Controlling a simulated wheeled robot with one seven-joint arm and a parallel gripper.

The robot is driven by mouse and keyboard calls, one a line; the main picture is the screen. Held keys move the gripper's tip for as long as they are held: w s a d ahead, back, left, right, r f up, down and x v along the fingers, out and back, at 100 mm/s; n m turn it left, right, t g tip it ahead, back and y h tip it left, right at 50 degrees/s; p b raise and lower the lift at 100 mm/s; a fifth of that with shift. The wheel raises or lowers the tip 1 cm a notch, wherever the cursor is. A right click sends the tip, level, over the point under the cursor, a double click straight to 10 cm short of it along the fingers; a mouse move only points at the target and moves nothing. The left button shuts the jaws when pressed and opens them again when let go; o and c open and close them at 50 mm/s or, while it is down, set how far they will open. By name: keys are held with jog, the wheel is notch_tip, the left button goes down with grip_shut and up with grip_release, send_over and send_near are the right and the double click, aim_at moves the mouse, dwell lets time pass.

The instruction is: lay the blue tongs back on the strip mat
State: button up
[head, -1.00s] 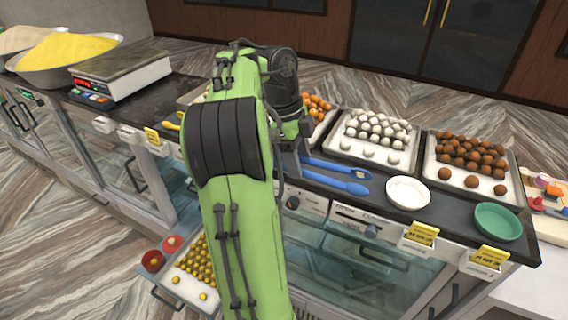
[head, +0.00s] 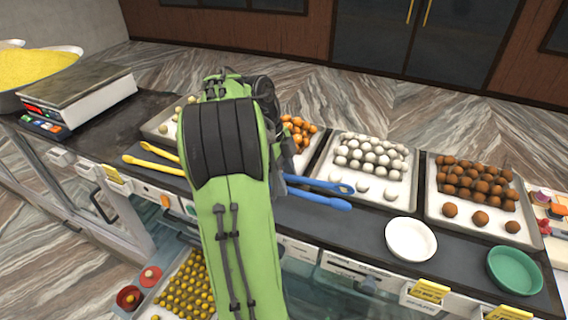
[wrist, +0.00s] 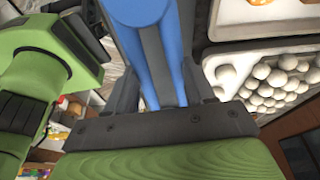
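My gripper is hidden behind my green arm in the head view. A dark strip (head: 300,217) runs along the counter front below the tongs; I cannot tell a separate mat from the counter top.
Yellow tongs (head: 152,165) lie on the counter left of my arm. A tray of white sweets (head: 402,192) stands behind the blue tongs, brown sweets farther right. A white bowl (head: 411,240) and a green bowl (head: 515,270) stand at the front right. A scale (head: 80,97) stands at the left.

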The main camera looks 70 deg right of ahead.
aim_at(288, 205)
jog(key=f+b, duration=0.4)
jog(key=f, duration=0.1)
jog(key=shift+a, duration=0.2)
jog(key=shift+d+f+b, duration=0.1)
jog(key=shift+f+b, duration=0.35)
jog(key=shift+f, duration=0.05)
jog(key=shift+r, duration=0.1)
jog(key=o, duration=0.6)
jog(key=shift+r, duration=0.1)
jog(key=shift+o, duration=0.2)
jog(key=p+v, duration=0.5)
jog(key=v, duration=1)
jog(key=shift+r, duration=0.35)
jog(key=shift+w, duration=0.1)
